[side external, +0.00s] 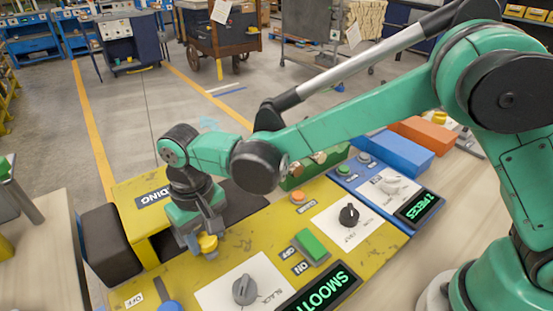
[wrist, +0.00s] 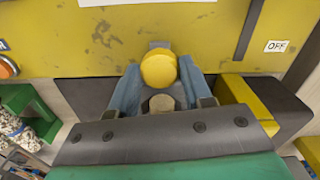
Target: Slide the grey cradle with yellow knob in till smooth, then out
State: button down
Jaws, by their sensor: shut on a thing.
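The round yellow knob (side external: 207,242) is at my gripper (side external: 202,238), at the front of the yellow machine (side external: 150,198) marked with a sign ending "DING". In the wrist view the yellow knob (wrist: 158,70) sits between the two blue-grey fingers of my gripper (wrist: 160,75), which is shut on it. A small grey part (wrist: 160,45) shows just behind the knob; most of the grey cradle is hidden, and I cannot tell how far in it is. A tan round end (wrist: 161,103) shows between the fingers. The green-lit display (side external: 322,290) reads "SMOOT", its end cut off.
The yellow panel carries a grey dial (side external: 244,290), a green rocker switch (side external: 311,246), a black dial (side external: 349,214) and an orange button (side external: 298,197). A blue panel with a "PIECES" display (side external: 418,207) adjoins it. A dark box (side external: 108,245) stands at the machine's left end.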

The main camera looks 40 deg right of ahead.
jog(key=d, duration=1.1)
jog(key=shift+d, duration=0.3)
jog(key=shift+c, duration=1.8)
grip_release()
jog(key=shift+r, duration=2.85)
